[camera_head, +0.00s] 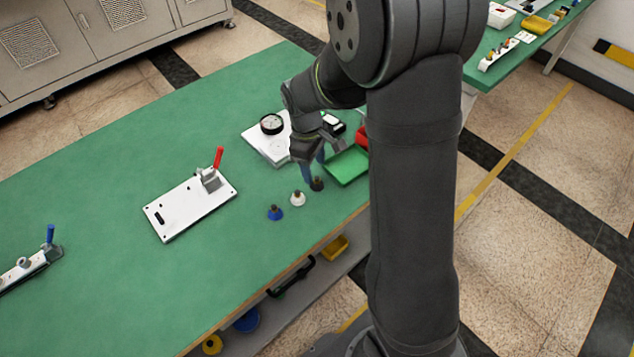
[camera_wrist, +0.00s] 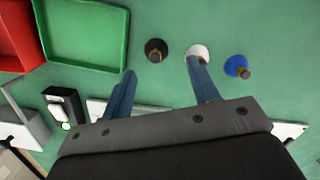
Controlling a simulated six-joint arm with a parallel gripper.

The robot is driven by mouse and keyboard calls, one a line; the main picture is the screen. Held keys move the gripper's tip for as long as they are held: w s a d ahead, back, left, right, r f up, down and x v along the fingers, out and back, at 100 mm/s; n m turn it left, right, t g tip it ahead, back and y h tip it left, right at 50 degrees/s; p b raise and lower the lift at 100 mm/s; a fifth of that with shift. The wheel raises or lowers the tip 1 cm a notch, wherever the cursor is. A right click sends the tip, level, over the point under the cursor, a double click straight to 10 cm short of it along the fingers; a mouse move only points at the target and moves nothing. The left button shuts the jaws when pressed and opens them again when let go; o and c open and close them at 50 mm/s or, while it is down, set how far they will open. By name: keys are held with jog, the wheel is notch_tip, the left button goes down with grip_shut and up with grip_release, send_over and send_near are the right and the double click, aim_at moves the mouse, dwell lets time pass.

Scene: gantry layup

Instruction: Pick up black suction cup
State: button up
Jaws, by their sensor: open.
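The black suction cup (camera_head: 317,184) stands on the green table near its front edge, with a brass-coloured fitting on top. In the wrist view the black suction cup (camera_wrist: 156,50) lies ahead of and between the two blue fingers. My gripper (camera_head: 313,170) is open and empty, pointing down just above or beside the black cup; in the wrist view my gripper (camera_wrist: 160,82) spans the gap around its line. I cannot tell the exact height. A white suction cup (camera_head: 298,198) stands next to it, partly covered by one finger in the wrist view. A blue suction cup (camera_head: 275,212) is farther left.
A green tray (camera_head: 346,165) and a red bin (camera_head: 362,136) are right of the gripper. A white unit with a round gauge (camera_head: 271,124) stands behind it. A white plate with a red-handled clamp (camera_head: 190,208) lies left. The table between is clear.

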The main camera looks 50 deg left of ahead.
aim_at(317, 177)
jog(key=shift+w+d+f, duration=0.1)
jog(key=shift+w+f, duration=0.15)
jog(key=shift+f, duration=1.3)
jog(key=shift+w+d+f, duration=0.1)
jog(key=shift+w+f, duration=0.1)
jog(key=shift+f, duration=1.3)
jog(key=shift+a, duration=0.1)
jog(key=c, duration=1)
